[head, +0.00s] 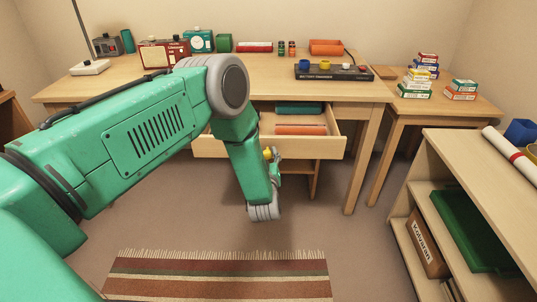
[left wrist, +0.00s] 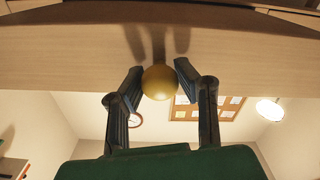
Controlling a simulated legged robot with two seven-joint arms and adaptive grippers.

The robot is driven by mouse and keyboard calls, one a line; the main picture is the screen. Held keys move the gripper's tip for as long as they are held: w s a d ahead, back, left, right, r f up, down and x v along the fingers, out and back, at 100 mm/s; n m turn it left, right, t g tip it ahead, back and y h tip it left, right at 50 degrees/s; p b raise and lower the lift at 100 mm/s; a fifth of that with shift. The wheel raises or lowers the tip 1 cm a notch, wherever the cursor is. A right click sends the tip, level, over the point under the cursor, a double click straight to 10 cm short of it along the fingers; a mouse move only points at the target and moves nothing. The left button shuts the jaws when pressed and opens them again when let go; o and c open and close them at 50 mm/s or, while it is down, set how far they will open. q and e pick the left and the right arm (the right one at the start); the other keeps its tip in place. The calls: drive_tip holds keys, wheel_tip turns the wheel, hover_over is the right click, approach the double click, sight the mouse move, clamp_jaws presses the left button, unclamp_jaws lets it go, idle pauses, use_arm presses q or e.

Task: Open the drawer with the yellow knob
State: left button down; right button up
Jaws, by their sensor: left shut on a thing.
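The drawer (head: 318,148) under the desk stands pulled out, and its inside shows. A green item (head: 298,108) and an orange item (head: 300,130) lie in it. The yellow knob (head: 267,153) on its front is partly hidden by my left arm; in the left wrist view the round knob (left wrist: 160,82) shows clearly. My left gripper (head: 272,160) is at the drawer front, with its fingers (left wrist: 159,75) on either side of the knob, shut on it. My right gripper is not in view.
A side table (head: 465,108) holds stacked small boxes. A shelf unit (head: 465,155) stands at the right. Open floor with a striped rug (head: 218,277) lies in front.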

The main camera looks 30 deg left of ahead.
use_arm(q)
drive_tip(key=shift+r, duration=0.15)
drive_tip(key=c, duration=1.3)
unclamp_jaws()
drive_tip(key=shift+o, duration=0.6)
drive_tip(key=shift+s+d, duration=0.1)
drive_tip(key=v, duration=1.2)
